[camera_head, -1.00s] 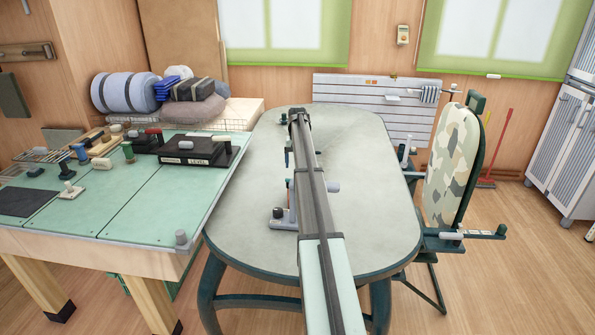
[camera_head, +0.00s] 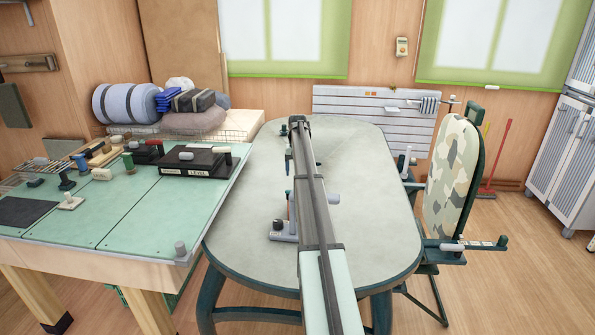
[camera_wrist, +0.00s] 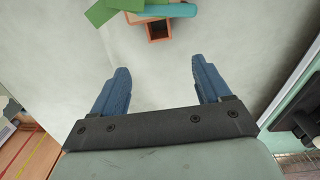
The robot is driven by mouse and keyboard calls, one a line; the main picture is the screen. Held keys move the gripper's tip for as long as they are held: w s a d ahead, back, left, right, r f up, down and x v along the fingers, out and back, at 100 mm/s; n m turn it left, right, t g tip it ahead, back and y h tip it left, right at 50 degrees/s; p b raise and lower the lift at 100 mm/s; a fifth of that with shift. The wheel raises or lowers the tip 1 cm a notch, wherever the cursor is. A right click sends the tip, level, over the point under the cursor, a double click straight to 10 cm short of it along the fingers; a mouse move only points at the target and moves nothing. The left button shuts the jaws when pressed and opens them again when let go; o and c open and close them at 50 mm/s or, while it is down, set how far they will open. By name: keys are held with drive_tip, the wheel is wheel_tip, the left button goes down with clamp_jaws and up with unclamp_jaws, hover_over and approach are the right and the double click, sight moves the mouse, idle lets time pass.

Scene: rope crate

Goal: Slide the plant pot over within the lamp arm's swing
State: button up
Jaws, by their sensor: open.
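My gripper (camera_wrist: 160,65) is open and empty, its two blue fingers spread above the pale oval table (camera_wrist: 55,60). Ahead of the fingers, at the top edge of the wrist view, is a small square orange-brown open box (camera_wrist: 158,31), probably the plant pot, with a teal bar (camera_wrist: 168,12) across it and flat green pieces (camera_wrist: 100,12) beside it. It is partly cut off and apart from the fingers. In the head view my arm hides most of the table's middle. A grey base with a dark knob (camera_head: 279,227) shows left of my arm; I cannot tell whether it belongs to the lamp.
A green-topped workbench (camera_head: 150,215) with tools and a black box stands to the left. A camouflage-backed chair (camera_head: 452,170) stands close on the right. The right part of the oval tabletop (camera_head: 375,220) looks mostly clear.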

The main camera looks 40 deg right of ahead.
drive_tip(key=shift+f, duration=0.1)
wheel_tip(320, 180, down, 14)
drive_tip(key=shift+r, duration=0.2)
idle(0.5)
clamp_jaws()
idle(0.7)
drive_tip(key=shift+o, duration=0.4)
unclamp_jaws()
